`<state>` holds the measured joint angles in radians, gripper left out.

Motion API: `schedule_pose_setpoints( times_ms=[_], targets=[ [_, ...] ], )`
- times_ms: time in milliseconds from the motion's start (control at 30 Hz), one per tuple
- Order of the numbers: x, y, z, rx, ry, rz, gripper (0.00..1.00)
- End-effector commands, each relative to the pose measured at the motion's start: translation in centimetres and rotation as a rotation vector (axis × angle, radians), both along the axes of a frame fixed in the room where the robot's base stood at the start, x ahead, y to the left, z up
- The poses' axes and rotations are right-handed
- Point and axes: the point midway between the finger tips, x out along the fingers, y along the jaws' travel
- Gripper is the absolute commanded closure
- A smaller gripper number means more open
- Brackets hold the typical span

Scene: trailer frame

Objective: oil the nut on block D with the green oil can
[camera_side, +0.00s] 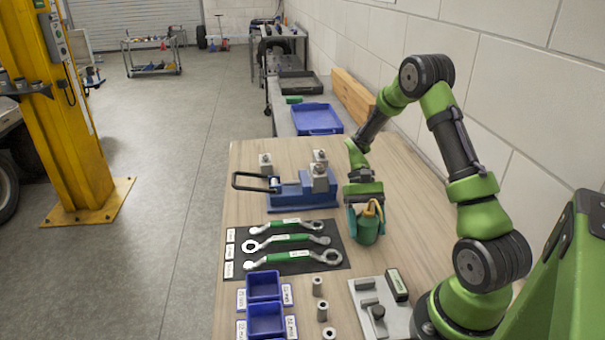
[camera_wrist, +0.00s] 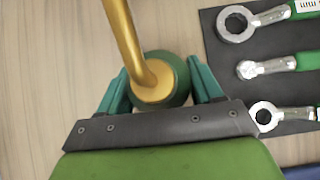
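The green oil can (camera_side: 367,228) has a brass top and spout. In the side view it is upright, at the right of the wrench mat. My gripper (camera_side: 365,203) is around its upper part. In the wrist view the teal fingers of my gripper (camera_wrist: 160,88) lie against both sides of the oil can (camera_wrist: 178,82), apparently shut on it. Whether its base touches the table is unclear. Grey metal blocks stand beyond: one at back left (camera_side: 265,161), one at back right (camera_side: 319,158), and one at the blue vise (camera_side: 320,180). No block letters are readable, so block D cannot be singled out.
A blue vise (camera_side: 291,195) with a black handle stands left of my gripper. A dark mat (camera_side: 332,240) holds three green-handled wrenches. Blue bins (camera_side: 265,320), metal sleeves (camera_side: 322,311) and a grey plate (camera_side: 391,321) lie nearer.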

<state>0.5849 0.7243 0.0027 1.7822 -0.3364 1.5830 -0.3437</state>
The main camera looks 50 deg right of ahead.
Motion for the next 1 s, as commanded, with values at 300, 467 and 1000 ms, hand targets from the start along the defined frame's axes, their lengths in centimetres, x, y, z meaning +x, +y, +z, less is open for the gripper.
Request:
schedule_pose_setpoints(
  times_ms=[300,467,1000],
  targets=[
    [0.1,0.0,1.1,-0.002,-0.004,0.0,0.65],
    [0.1,0.0,2.7,-0.002,-0.003,-0.001,0.66],
    [0.0,0.0,6.1,0.0,-0.001,-0.001,0.66]
  ],
)
